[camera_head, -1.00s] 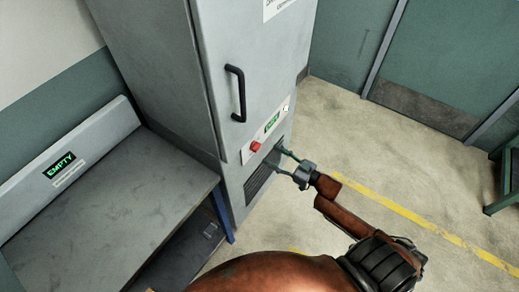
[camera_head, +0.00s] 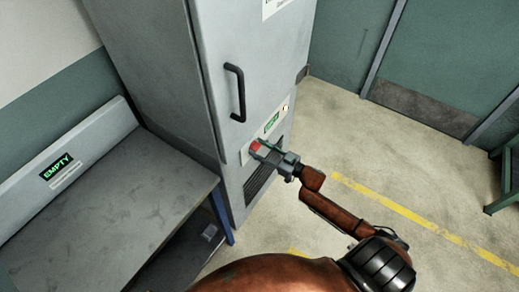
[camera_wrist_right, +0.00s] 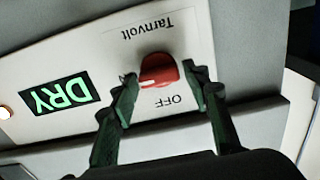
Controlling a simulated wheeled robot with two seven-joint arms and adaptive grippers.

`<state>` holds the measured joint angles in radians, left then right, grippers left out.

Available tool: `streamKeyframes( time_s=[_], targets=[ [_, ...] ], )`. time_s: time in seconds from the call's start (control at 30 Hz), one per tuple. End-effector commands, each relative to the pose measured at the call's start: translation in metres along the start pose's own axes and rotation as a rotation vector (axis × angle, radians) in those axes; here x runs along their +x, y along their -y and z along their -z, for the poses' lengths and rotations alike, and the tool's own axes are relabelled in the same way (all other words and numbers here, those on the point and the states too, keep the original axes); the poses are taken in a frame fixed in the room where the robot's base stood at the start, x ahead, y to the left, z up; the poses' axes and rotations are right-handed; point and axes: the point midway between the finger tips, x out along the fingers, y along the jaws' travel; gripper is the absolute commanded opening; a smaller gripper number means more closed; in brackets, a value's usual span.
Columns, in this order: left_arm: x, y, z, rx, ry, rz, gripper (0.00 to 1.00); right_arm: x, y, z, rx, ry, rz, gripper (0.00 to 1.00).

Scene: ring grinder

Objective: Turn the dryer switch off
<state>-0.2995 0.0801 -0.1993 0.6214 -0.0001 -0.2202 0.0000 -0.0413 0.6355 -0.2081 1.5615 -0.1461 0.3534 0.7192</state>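The dryer switch is a red knob (camera_wrist_right: 160,70) on a white panel labelled "Tarnvolt" (camera_wrist_right: 115,47), on the lower front of the grey dryer cabinet (camera_head: 162,75). The wrist view is upside down. The knob's white mark points to picture left, and an "OFF" label (camera_wrist_right: 169,101) shows beside the knob. My right gripper (camera_wrist_right: 161,79) has one finger on each side of the knob, close to it; I cannot tell whether they touch it. In the head view the right gripper (camera_head: 256,151) partly covers the red knob (camera_head: 254,146). My left gripper is not in view.
A lit green "DRY" display (camera_wrist_right: 64,95) is beside the knob. A black door handle (camera_head: 237,93) is above the panel and a vent grille (camera_head: 258,181) below. A grey bench (camera_head: 110,210) with an "EMPTY" sign (camera_head: 57,166) stands at left.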

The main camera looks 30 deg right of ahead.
Motion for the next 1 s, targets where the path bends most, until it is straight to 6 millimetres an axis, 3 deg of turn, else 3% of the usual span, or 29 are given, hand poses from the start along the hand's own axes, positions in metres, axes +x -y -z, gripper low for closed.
streamKeyframes(
  time_s=[0.43,0.73,1.0],
  targets=[
    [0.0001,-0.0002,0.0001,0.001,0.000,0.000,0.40,-0.0004,-0.0002,-0.0002,0.000,0.000,0.000,0.11],
    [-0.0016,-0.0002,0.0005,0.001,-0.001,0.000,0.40,-0.0005,-0.0001,0.0002,-0.035,0.000,-0.001,0.10],
    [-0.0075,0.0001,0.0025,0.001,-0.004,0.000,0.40,-0.0005,0.0002,0.0009,-0.192,0.000,-0.003,0.10]
  ],
)
